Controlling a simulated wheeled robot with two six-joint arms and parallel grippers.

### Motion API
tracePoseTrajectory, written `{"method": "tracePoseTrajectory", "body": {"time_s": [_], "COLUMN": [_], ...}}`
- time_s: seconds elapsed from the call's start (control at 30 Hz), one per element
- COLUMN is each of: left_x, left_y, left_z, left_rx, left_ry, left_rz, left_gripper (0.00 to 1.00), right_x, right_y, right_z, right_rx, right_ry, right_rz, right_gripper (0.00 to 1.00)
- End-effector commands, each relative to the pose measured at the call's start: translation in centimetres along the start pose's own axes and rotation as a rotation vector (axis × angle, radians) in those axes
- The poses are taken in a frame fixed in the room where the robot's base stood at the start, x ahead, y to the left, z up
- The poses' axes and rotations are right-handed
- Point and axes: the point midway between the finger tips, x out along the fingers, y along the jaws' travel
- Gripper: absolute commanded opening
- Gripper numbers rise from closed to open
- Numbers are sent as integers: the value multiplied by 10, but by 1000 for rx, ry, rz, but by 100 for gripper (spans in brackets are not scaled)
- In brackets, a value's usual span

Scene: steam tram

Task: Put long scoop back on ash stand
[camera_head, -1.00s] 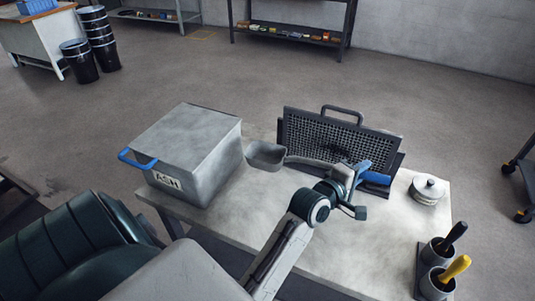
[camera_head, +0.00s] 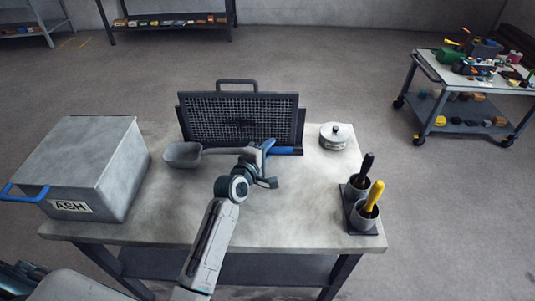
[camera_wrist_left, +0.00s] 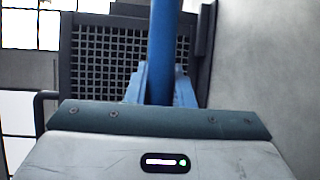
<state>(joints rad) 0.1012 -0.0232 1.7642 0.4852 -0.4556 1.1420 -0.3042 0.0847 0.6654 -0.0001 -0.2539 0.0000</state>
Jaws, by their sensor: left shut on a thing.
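The long scoop has a grey bowl (camera_head: 183,155) on the left and a blue handle (camera_head: 285,150) on the right. My left gripper (camera_head: 266,157) is shut on the handle. The blue handle (camera_wrist_left: 163,45) also runs up between the gripper's fingers in the left wrist view. The scoop lies level in front of a dark mesh panel (camera_head: 240,118); I cannot tell whether it touches anything there. A grey box marked ASH (camera_head: 92,165) stands left of the bowl, apart from it. My right gripper is not in view.
The grey table (camera_head: 245,225) is bare at its front middle. A round lidded tin (camera_head: 336,137) stands right of the panel. Cups with a black handle (camera_head: 367,163) and a yellow handle (camera_head: 375,195) stand near the right edge. A loaded cart (camera_head: 470,90) stands beyond, right.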

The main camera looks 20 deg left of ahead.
Motion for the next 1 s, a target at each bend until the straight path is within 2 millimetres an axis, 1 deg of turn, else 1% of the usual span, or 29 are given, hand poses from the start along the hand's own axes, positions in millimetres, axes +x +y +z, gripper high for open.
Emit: {"method": "tracePoseTrajectory", "body": {"time_s": [0.03,0.13,0.4,0.5,0.53,0.63,1.0], "left_x": [1,2,2,3,3,3,0], "left_y": [-10,-22,-23,-27,-28,-27,-23], "left_z": [-1,-2,-2,-2,-2,-2,-1], "left_rx": [1,2,2,2,-1,-1,0], "left_ry": [0,0,0,0,0,0,0], "left_rz": [-3,-2,0,0,-1,-1,-1], "left_gripper": [0,0,0,0,23,43,43], "right_x": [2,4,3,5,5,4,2], "right_y": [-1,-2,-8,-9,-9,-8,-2], "right_z": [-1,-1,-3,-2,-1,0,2], "right_rx": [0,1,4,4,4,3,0], "right_ry": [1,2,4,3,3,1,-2], "right_rz": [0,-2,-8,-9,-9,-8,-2], "right_gripper": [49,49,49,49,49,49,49]}}
